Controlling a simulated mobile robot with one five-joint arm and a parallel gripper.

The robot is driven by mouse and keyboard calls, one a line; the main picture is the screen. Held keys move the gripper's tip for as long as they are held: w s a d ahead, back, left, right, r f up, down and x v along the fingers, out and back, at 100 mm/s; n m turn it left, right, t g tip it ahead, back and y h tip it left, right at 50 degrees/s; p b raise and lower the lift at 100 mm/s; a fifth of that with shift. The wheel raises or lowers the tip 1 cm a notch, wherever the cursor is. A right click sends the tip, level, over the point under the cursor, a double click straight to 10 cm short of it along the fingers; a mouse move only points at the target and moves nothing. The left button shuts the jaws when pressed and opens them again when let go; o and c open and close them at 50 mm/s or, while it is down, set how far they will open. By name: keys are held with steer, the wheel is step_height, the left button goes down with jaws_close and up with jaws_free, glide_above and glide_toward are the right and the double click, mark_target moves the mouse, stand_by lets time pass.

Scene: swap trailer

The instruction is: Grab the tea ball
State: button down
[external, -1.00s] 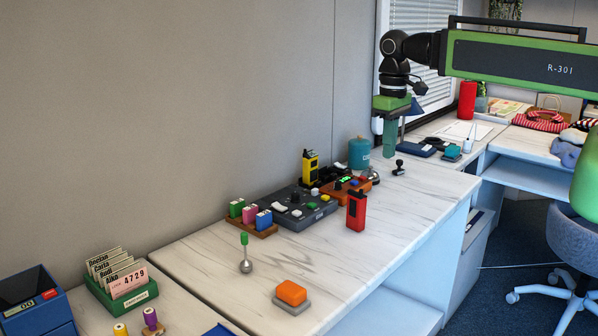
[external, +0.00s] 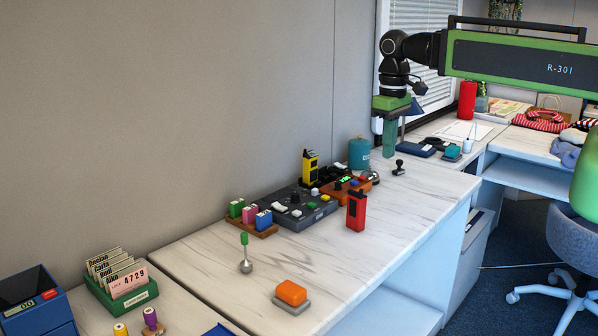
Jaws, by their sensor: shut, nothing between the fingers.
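The tea ball (external: 246,266) is a small silver ball with a thin stem and a green grip on top. It stands upright on the white marbled counter (external: 330,265), left of the orange block. My gripper (external: 389,140) points down at the upper right, above the far end of the counter and well away from the tea ball. Its green fingers are shut with nothing between them.
An orange block on a grey base (external: 291,296) sits at the front. A red walkie-talkie (external: 356,210), a dark control panel (external: 298,208) and a wooden holder with coloured blocks (external: 252,218) stand behind. A teal canister (external: 359,153) is near my gripper. The counter around the tea ball is clear.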

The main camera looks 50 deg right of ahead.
steer(key=c, duration=2.1)
jaws_free()
steer(key=shift+c, duration=0.2)
steer(key=o, duration=1.1)
steer(key=shift+c, duration=0.2)
